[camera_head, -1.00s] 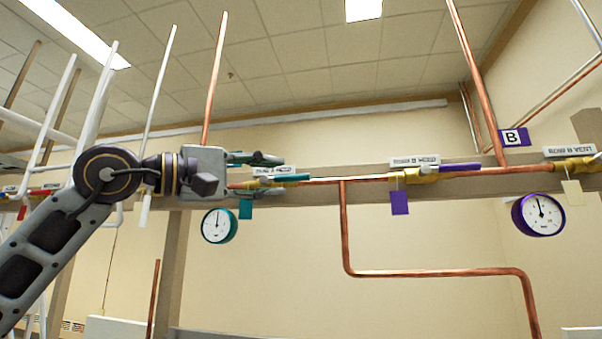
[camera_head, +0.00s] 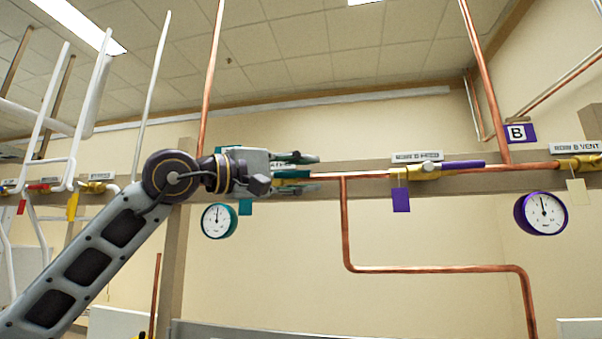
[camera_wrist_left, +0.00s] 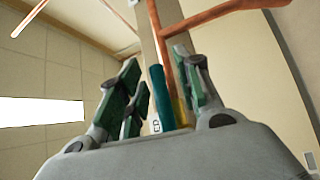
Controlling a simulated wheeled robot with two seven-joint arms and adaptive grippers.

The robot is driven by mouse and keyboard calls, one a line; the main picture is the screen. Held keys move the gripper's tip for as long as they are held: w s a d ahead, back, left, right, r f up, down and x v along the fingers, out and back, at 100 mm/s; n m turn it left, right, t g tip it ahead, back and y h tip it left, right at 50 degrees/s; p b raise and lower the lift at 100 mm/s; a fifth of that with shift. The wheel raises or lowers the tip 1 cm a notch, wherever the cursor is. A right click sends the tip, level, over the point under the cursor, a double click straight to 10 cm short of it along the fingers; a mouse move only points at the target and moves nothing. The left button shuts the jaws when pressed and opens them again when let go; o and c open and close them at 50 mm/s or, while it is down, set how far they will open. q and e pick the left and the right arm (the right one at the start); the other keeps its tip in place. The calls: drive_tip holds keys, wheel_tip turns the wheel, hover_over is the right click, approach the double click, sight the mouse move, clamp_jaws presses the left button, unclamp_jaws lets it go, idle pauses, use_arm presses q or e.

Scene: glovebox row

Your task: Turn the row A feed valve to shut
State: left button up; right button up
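The row A feed valve has a teal lever (camera_wrist_left: 160,96) and a brass body (camera_wrist_left: 181,110), seen in the left wrist view. Part of its label, reading "ED", shows beside the lever. My left gripper (camera_head: 300,172) is at this valve in the head view and covers most of it. In the left wrist view my left gripper (camera_wrist_left: 163,92) is open, with dark green finger pads on both sides of the lever and gaps visible. Contact cannot be told. A teal tag (camera_head: 245,208) hangs below the valve. My right gripper is not in view.
To the right, the copper pipe carries the row B feed valve with its purple lever (camera_head: 463,164) and purple tag (camera_head: 401,200). A teal gauge (camera_head: 218,221) hangs below my left gripper and a purple gauge (camera_head: 541,213) is at the right. A copper pipe (camera_head: 345,225) drops nearby.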

use_arm(q)
clamp_jaws()
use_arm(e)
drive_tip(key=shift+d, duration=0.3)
use_arm(q)
drive_tip(key=shift+f, duration=0.1)
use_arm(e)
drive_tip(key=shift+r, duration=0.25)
use_arm(q)
drive_tip(key=shift+a+f+m+g+y+p, duration=0.1)
drive_tip(key=shift+f+m+g+y+p, duration=0.55)
drive_tip(key=shift+m+p, duration=0.5)
drive_tip(key=w+a+f+m+y+p, duration=0.1)
drive_tip(key=a+f+m+y, duration=0.5)
drive_tip(key=y, duration=0.5)
drive_tip(key=shift+w+a+m+g+y, duration=0.2)
drive_tip(key=shift+a+m+g+y, duration=0.2)
drive_tip(key=shift+a+m, duration=0.2)
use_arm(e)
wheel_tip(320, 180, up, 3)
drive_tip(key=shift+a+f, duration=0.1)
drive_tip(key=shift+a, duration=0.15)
